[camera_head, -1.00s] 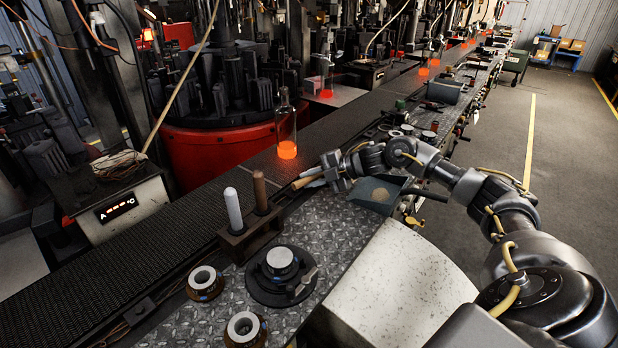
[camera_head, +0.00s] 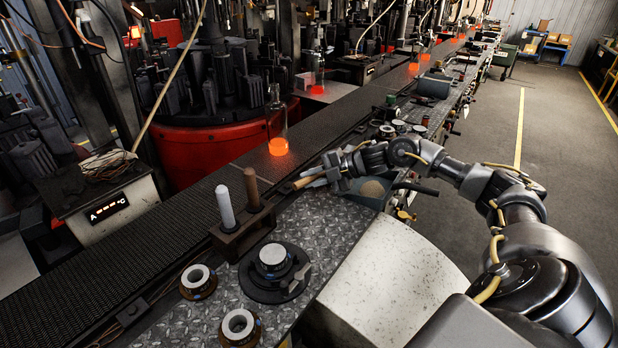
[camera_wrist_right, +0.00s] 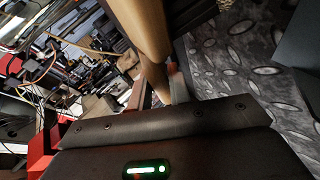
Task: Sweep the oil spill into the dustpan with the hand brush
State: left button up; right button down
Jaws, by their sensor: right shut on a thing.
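My right gripper (camera_head: 333,172) is shut on the hand brush, over the far end of the diamond-plate bench. The brush's wooden handle (camera_head: 308,181) points left out of the jaws; in the right wrist view the handle (camera_wrist_right: 143,28) runs between the fingers (camera_wrist_right: 160,88). The bristles are hidden behind the gripper. The blue-grey dustpan (camera_head: 364,201) lies just right of the gripper, its dark handle to the right. A tan patch (camera_head: 372,188) shows inside the pan. I cannot make out a separate oil spill on the plate. My left gripper is not in view.
A wooden rack (camera_head: 243,231) with a white and a brown upright stick stands on the bench plate (camera_head: 322,225). Ring moulds (camera_head: 239,326) and a round dark fixture (camera_head: 272,272) sit nearer. A glowing bottle (camera_head: 277,128) stands on the conveyor (camera_head: 110,242) at the left.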

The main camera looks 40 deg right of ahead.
jog(key=shift+s+d+f, duration=0.1)
jog(key=shift+s, duration=0.15)
jog(key=shift+s+d, duration=0.15)
jog(key=shift+s, duration=0.3)
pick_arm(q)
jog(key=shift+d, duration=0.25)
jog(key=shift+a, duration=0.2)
